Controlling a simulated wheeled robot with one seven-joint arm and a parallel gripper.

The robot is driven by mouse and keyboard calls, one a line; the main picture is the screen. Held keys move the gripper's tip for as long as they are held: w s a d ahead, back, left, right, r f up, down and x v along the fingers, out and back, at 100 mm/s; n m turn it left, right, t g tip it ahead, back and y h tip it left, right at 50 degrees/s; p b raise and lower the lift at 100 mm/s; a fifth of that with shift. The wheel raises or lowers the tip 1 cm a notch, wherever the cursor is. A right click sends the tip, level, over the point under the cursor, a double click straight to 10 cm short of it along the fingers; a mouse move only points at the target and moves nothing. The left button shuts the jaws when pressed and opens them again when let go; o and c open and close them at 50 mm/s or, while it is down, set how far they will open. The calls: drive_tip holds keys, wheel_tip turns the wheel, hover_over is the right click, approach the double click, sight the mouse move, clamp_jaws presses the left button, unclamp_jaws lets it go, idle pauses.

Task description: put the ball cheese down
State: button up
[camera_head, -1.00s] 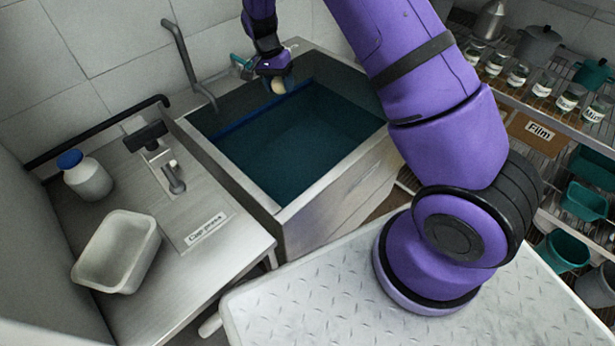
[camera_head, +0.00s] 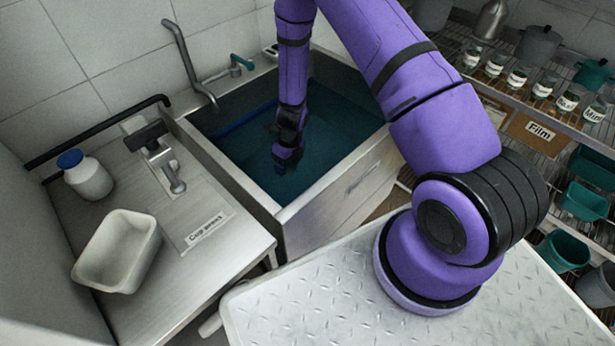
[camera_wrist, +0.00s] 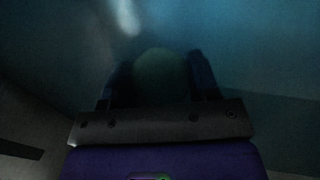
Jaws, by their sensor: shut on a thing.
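My gripper (camera_head: 284,168) reaches down into the deep sink basin (camera_head: 240,181), over or in the blue-teal area inside it. In the wrist view the ball cheese (camera_wrist: 161,77) is a dim, round, greenish shape between the two fingers of my gripper (camera_wrist: 160,80). The fingers are shut on it. In the head view the cheese is hidden behind my gripper. The wrist view is dark, so I cannot tell whether the cheese touches the bottom of the basin.
Left of the basin is a metal counter with a white tub (camera_head: 117,252), a blue-capped jar (camera_head: 87,175) and a black-headed fixture (camera_head: 150,137). A faucet (camera_head: 188,62) stands at the basin's back left. Shelves with jars and teal bins (camera_head: 584,201) are at the right.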

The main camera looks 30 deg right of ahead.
sight(289, 201)
drive_tip(key=shift+s+a+f+m+t, duration=0.15)
drive_tip(key=shift+s+f+m, duration=0.5)
drive_tip(key=shift+f, duration=1.35)
drive_tip(key=shift+s+a+f+m+t, duration=0.1)
drive_tip(key=shift+s+f+m, duration=0.55)
drive_tip(key=shift+f, duration=1.4)
drive_tip(key=shift+s+a+f+m+t, duration=0.15)
drive_tip(key=shift+s+f+m, duration=0.25)
drive_tip(key=shift+f+m, duration=1.05)
drive_tip(key=shift+f+n, duration=0.55)
drive_tip(key=shift+f, duration=0.05)
drive_tip(key=o, duration=0.9)
drive_tip(key=shift+o, duration=0.2)
